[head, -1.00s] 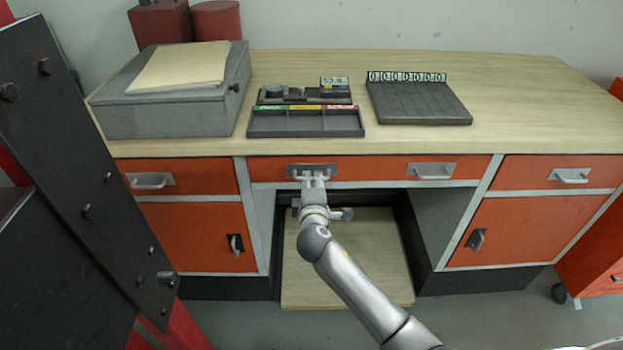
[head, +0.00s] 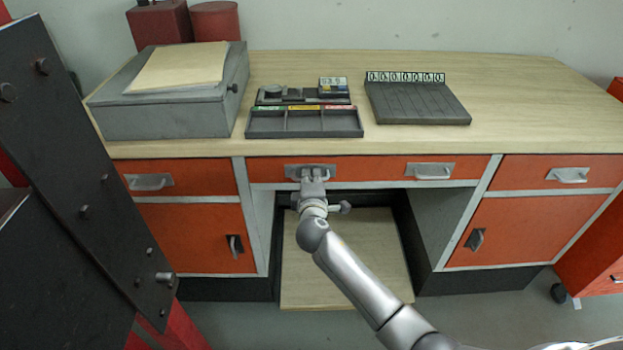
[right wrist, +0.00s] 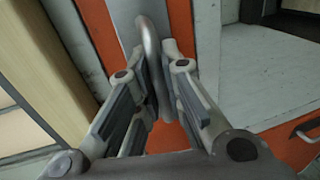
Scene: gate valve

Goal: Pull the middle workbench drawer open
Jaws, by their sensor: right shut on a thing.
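The middle drawer (head: 375,168) is a wide orange front under the bench top with two grey handles. It sits flush with the drawers beside it, and it also shows in the right wrist view (right wrist: 183,22). My right gripper (head: 312,175) is at its left handle. In the right wrist view, my right gripper (right wrist: 158,95) has its fingers on both sides of the metal handle (right wrist: 150,50) and is shut on it. The right handle (head: 432,171) of the drawer is free. My left gripper is not in view.
The workbench top (head: 520,90) bears a grey box (head: 165,115), a parts tray (head: 305,122) and a slotted grey block (head: 418,103). A left drawer (head: 195,178) and a right drawer (head: 530,172) flank the middle one. A dark bolted panel (head: 70,170) fills the left foreground.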

